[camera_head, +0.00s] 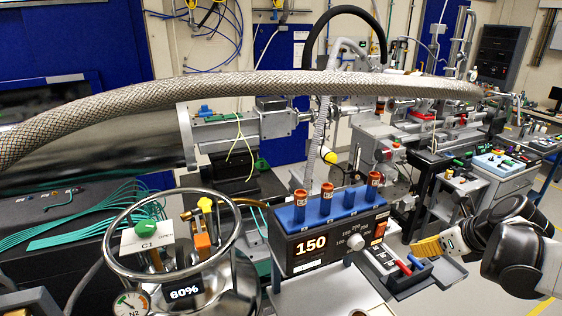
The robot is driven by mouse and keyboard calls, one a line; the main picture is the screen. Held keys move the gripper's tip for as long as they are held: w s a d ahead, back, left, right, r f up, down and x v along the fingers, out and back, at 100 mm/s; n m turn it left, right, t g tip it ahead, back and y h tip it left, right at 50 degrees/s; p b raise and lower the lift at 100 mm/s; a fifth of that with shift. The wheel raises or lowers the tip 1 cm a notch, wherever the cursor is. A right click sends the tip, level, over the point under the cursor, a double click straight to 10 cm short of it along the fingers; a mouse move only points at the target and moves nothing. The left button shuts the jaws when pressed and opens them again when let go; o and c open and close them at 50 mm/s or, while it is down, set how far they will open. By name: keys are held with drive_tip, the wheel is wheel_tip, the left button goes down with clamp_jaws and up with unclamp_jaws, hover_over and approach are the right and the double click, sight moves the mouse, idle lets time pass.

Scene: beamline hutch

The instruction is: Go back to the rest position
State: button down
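My arm (515,250) enters at the right edge, with dark rounded links. My gripper (428,247) seems to be at its left end, where a yellow ribbed part shows beside a grey block. It is small and seen from the side, so its fingers cannot be made out, nor whether it holds anything. It is right of the heater block and appears above or beside a small black tray (408,276) with red and blue pieces. The black heater block (318,249) has a blue top with several orange-capped vials and a display reading 150.
A braided hose (250,90) crosses the upper view. A dewar with a metal ring (113,265), valves, a gauge (131,303) and a 60% display (184,292) stands at the front left. Beamline equipment and a bench (500,165) lie behind at right. Some floor shows at far right.

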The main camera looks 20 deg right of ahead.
drive_tip(key=s+a+f+n+b, duration=0.1)
drive_tip(key=a+f+n+b, duration=0.2)
drive_tip(key=a+n, duration=0.7)
drive_tip(key=s+a+f+n+b, duration=0.1)
drive_tip(key=a+f+n+b, duration=0.3)
drive_tip(key=a+n, duration=0.5)
drive_tip(key=s+a+f+n+b, duration=0.1)
drive_tip(key=a+f+n+b, duration=0.3)
drive_tip(key=n, duration=1.2)
drive_tip(key=a+b, duration=0.3)
drive_tip(key=a, duration=0.3)
drive_tip(key=shift+s+a+h, duration=0.15)
drive_tip(key=shift+a+h, duration=0.15)
drive_tip(key=shift+a, duration=0.05)
